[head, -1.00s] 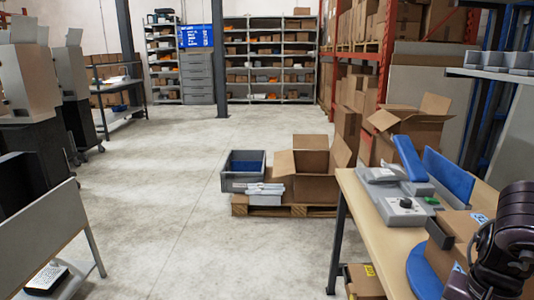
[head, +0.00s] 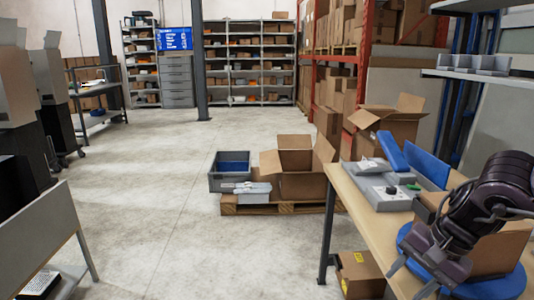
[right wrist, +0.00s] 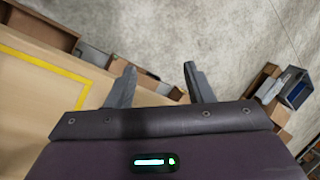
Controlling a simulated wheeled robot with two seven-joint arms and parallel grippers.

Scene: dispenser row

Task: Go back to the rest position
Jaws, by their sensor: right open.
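My right gripper (head: 411,281) shows at the lower right in the head view, over the near part of the wooden-topped table (head: 350,208). Its two fingers are apart with nothing between them. In the right wrist view the open right gripper (right wrist: 160,68) has bare grey floor beyond its fingers, with the tabletop (right wrist: 35,100) and its yellow line to the left. My left gripper is not in view.
Behind my right arm are a cardboard box (head: 498,250) and a blue round turntable (head: 497,288). A grey device (head: 383,190) sits farther along the table. The floor left of the pallet is clear.

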